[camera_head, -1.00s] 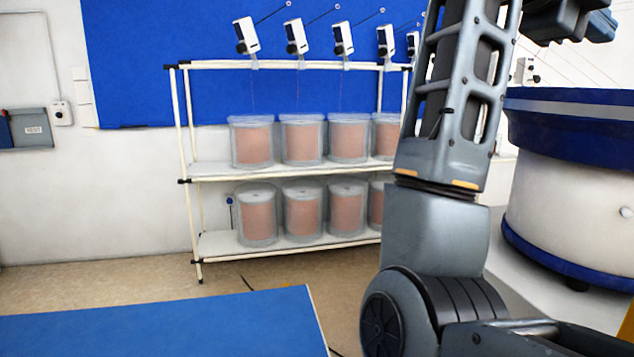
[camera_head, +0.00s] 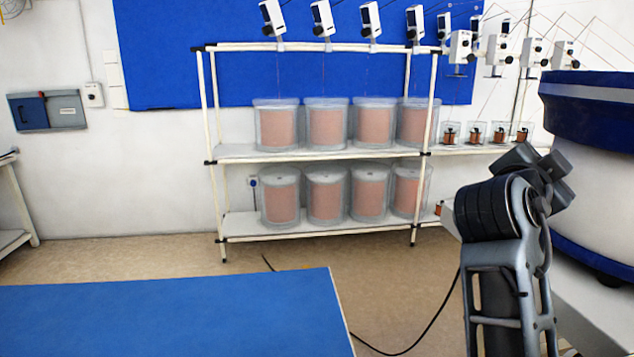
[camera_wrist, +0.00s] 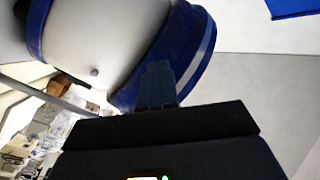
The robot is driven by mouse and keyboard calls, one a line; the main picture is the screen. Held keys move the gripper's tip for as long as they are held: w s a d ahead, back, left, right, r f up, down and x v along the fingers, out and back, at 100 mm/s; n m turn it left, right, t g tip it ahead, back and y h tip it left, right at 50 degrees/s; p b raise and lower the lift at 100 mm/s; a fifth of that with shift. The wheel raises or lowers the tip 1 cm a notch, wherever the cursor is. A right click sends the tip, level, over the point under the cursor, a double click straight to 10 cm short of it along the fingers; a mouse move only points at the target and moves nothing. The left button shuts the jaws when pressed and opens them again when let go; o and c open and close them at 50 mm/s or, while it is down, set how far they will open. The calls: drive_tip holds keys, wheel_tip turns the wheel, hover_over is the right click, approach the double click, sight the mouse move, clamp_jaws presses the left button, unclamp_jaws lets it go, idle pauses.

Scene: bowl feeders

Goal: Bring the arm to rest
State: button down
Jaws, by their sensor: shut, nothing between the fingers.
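My arm (camera_head: 508,255) is folded low at the right of the head view, its bent joint near the bowl feeder. The dark end of the arm points up and right there, and I cannot make out the fingers in that view. In the wrist view, my gripper (camera_wrist: 157,70) is shut and empty, its two fingers close together. The white and blue bowl feeder (camera_wrist: 110,40) fills the area behind the fingertips; it also shows at the right edge of the head view (camera_head: 598,150). I cannot tell the exact gap between them.
A blue table top (camera_head: 180,315) lies at the front left. A white rack (camera_head: 330,228) with several copper-coloured spools (camera_head: 327,125) stands behind. A black cable (camera_head: 425,325) runs along the floor. Open floor lies between the table and rack.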

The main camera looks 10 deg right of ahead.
drive_tip(key=s+a+f+n+t+y, duration=0.2)
drive_tip(key=s+a+f+n+y, duration=0.3)
drive_tip(key=f, duration=0.4)
drive_tip(key=s+a+f+n+t+y, duration=0.2)
drive_tip(key=s+f+n+y, duration=0.1)
drive_tip(key=s+f+n, duration=0.5)
drive_tip(key=s+a+f+n+t+y, duration=0.1)
drive_tip(key=s+a+f+n+y, duration=0.25)
drive_tip(key=f, duration=0.75)
drive_tip(key=s+a+n+y, duration=0.1)
drive_tip(key=s+a, duration=0.1)
drive_tip(key=s, duration=0.7)
drive_tip(key=s+a+r+n+y, duration=0.1)
drive_tip(key=s+a, duration=0.2)
drive_tip(key=s, duration=0.6)
drive_tip(key=s+a+r+n+y, duration=0.1)
drive_tip(key=s+a+y, duration=0.1)
drive_tip(key=s, duration=0.8)
drive_tip(key=shift+a, duration=0.4)
